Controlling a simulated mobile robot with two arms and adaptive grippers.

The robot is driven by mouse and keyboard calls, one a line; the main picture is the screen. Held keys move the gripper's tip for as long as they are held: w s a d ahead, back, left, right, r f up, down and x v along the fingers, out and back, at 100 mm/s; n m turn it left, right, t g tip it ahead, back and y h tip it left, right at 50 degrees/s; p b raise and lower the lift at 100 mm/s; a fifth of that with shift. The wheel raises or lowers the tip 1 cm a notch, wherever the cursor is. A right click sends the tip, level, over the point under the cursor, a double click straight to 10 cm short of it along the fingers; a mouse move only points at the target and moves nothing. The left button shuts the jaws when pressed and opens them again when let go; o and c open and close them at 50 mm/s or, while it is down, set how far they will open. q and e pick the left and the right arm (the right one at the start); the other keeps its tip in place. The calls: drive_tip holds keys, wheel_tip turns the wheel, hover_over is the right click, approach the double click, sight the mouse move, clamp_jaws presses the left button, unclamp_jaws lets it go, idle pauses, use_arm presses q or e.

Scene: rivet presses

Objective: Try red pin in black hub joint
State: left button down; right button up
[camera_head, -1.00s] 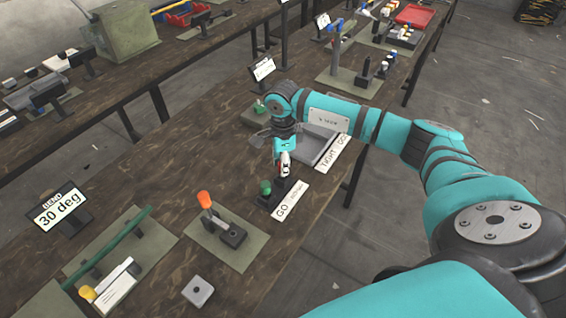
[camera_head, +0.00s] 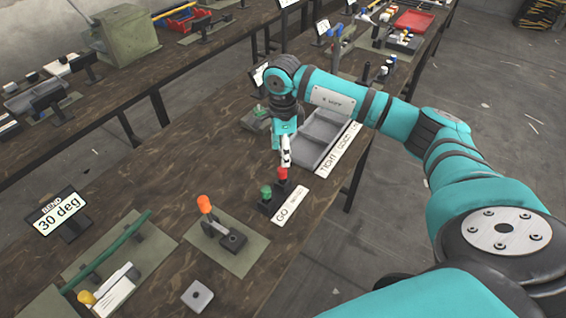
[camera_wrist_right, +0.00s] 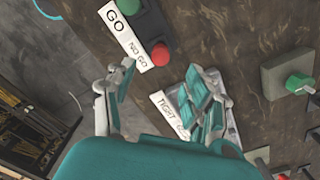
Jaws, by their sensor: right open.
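The red pin (camera_head: 282,174) stands upright in a black holder beside a green pin (camera_head: 266,191), behind a GO / NO GO label; only its red knob shows clearly. My right gripper (camera_head: 286,160) is just above it, pointing down. In the wrist view the red knob (camera_wrist_right: 160,54) lies just beyond the open fingertips (camera_wrist_right: 160,72), and nothing is held. A dark part with a round hub (camera_head: 232,240) and an orange-tipped lever (camera_head: 205,203) sits on a green mat nearer me; I take it as the black hub joint. My left gripper is not in view.
A grey sorting tray (camera_head: 318,138) with a label reading TIGHT stands behind the pins. A grey square block with a hole (camera_head: 198,295) lies at the front. A "30 deg" sign (camera_head: 60,212) and a green bar fixture (camera_head: 110,248) are at left. Bare wood lies between.

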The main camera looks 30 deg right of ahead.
drive_tip(key=shift+r, duration=2.4)
